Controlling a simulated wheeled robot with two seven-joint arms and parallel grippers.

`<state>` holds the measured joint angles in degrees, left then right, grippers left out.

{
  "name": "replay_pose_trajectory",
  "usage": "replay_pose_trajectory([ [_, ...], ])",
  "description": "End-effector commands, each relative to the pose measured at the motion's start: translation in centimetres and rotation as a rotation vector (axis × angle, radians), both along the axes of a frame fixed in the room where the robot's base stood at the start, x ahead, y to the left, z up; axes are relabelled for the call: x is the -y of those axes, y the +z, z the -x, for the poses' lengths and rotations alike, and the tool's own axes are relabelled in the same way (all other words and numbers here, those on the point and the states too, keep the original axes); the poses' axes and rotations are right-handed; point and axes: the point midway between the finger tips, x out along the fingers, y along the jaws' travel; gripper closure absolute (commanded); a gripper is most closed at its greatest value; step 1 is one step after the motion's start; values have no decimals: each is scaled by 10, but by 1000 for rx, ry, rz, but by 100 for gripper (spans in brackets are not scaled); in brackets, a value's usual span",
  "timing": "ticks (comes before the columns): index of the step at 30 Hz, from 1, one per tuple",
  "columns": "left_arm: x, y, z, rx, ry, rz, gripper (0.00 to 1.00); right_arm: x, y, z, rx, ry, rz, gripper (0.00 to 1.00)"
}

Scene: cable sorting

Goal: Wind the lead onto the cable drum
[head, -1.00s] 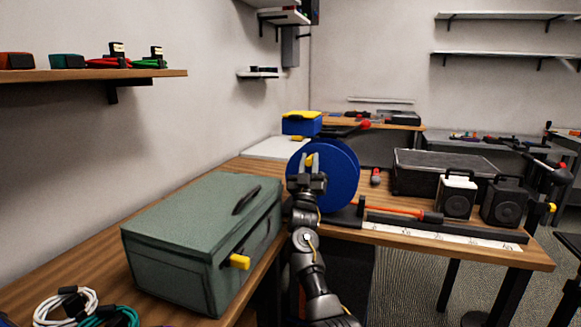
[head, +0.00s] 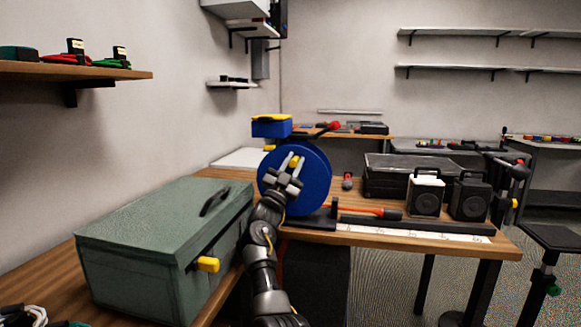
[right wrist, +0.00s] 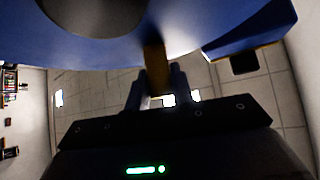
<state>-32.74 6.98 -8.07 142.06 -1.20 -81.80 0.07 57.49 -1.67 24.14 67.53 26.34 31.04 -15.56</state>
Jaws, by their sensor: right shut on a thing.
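The blue cable drum (head: 318,180) stands upright on the far bench. My right gripper (head: 294,162) is in front of its face, shut on the yellow crank handle, fingers tilted up and to the right. In the right wrist view the handle (right wrist: 154,65) runs between the fingers (right wrist: 154,92), close to the blue drum face. The orange lead (head: 360,209) runs right from the drum's base along the bench to a dark plug end (head: 391,213). The lead on the drum is hidden. My left gripper is out of view.
A green case (head: 160,240) with a yellow latch stands at the near left. Two speaker-like boxes (head: 427,192) and a dark clear-lidded case (head: 400,174) are right of the drum. A white marked strip (head: 410,232) lies along the bench's front edge.

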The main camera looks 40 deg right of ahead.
Motion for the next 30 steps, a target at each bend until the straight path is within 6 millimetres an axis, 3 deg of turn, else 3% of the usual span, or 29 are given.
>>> replay_pose_trajectory([
  [13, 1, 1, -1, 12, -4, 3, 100, 1, 2, 2, 10, -5, -5, 100],
  [14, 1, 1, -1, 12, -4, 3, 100, 1, 2, 2, 10, -5, -5, 75],
  [18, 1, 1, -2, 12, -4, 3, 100, 1, 1, 1, 9, -4, -5, 57],
  [30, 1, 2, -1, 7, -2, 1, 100, 0, 8, 0, 9, -1, -5, 55],
])
